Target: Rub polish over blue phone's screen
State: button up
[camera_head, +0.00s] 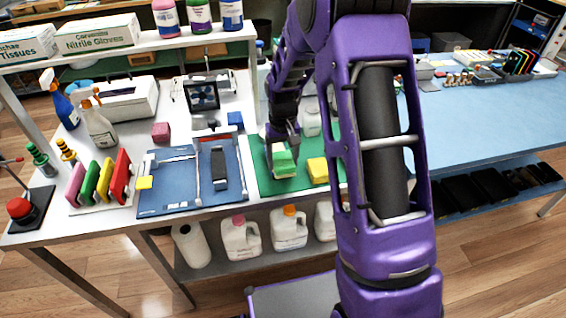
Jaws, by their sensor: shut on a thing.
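My gripper (281,139) points down over the green mat (262,182). It is shut on a green block (284,163) with a paler side, which looks like a sponge or pad. The block is at or just above the mat; I cannot tell if it touches. No polish is clearly identifiable.
A yellow block (318,170) lies right of the green one. A rack of coloured phone-like slabs (100,180), spray bottles (98,125) and a red button (20,209) stand at left.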

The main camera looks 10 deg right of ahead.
jog(key=shift+r, duration=3)
